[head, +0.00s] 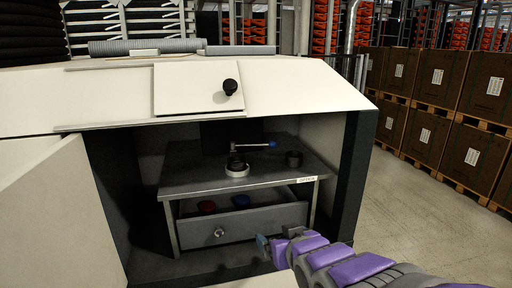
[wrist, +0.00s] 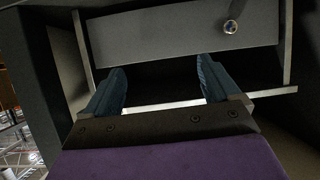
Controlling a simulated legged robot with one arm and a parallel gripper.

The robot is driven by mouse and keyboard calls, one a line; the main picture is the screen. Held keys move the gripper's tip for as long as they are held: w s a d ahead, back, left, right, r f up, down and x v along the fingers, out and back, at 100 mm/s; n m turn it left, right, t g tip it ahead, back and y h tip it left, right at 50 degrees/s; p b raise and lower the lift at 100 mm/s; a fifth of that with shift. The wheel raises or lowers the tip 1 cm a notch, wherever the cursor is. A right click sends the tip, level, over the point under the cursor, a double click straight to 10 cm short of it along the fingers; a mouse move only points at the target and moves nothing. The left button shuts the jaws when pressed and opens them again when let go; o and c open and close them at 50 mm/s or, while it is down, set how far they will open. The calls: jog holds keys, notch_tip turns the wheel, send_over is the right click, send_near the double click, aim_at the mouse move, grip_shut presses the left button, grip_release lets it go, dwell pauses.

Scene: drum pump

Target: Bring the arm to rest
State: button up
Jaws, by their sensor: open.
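My gripper (head: 272,246) is at the lower right of the opening of a white cabinet in the head view, in front of the drawer's right part. In the wrist view my gripper (wrist: 162,78) shows two dark blue fingers spread apart with nothing between them. The grey drawer front (wrist: 180,38) with its round knob (wrist: 230,26) is beyond the fingertips, apart from them. In the head view the drawer (head: 260,222) is pulled out under a metal table and holds a red item (head: 206,206) and a blue item (head: 241,201).
The cabinet door (head: 60,215) hangs open at left. A dark side post (head: 354,165) stands near my arm. Floor is free at right, before stacked boxes (head: 433,82).

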jog(key=s+d+f+m+g+h+b, duration=0.15)
jog(key=s+d+f+g+b, duration=0.3)
jog(key=s+f, duration=0.6)
jog(key=s+d+f+m+g+h+b, duration=0.1)
jog(key=s+d+f+g+h+b, duration=0.3)
jog(key=s+f, duration=0.65)
jog(key=s+f+m+g+y+b, duration=0.1)
jog(key=s+g, duration=0.4)
jog(key=s, duration=0.6)
jog(key=shift+s+a+f+y+b, duration=0.2)
jog(key=shift+f+y+b, duration=0.15)
jog(key=shift+f+b, duration=0.4)
jog(key=shift+f+g, duration=0.1)
jog(key=shift+g, duration=0.15)
jog(key=shift+c, duration=0.3)
